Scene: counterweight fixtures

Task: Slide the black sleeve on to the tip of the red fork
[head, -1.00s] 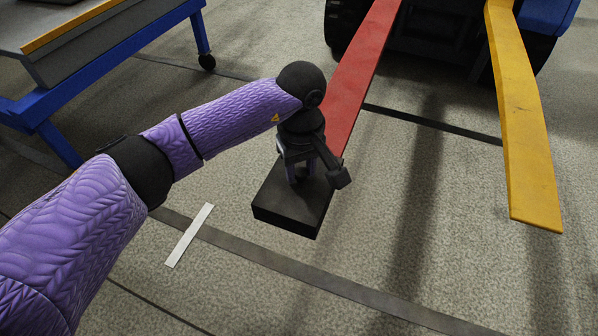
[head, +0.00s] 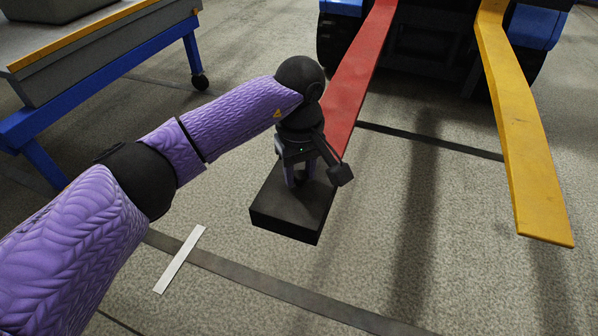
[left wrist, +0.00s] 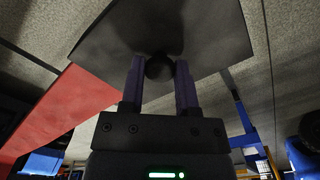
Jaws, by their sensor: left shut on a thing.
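The black sleeve (head: 284,218) is a flat dark box held level above the floor at mid-picture in the head view. My left gripper (head: 298,178) is above it, shut on the round knob on its top. The left wrist view shows the knob (left wrist: 159,67) between the two fingers and the sleeve (left wrist: 215,35) beyond them. The red fork (head: 355,85) runs from the truck down to behind my wrist, in line with the sleeve. In the left wrist view, the red fork (left wrist: 55,110) meets the sleeve's edge. Its tip is hidden, and I cannot tell whether it is inside. My right gripper is out of view.
A yellow fork (head: 525,150) juts out at the right, bare-tipped. The dark truck body with blue parts (head: 540,22) stands behind the forks. A blue-legged table (head: 100,75) is at the upper left. The carpet around the sleeve is open, with a white strip (head: 180,260) on it.

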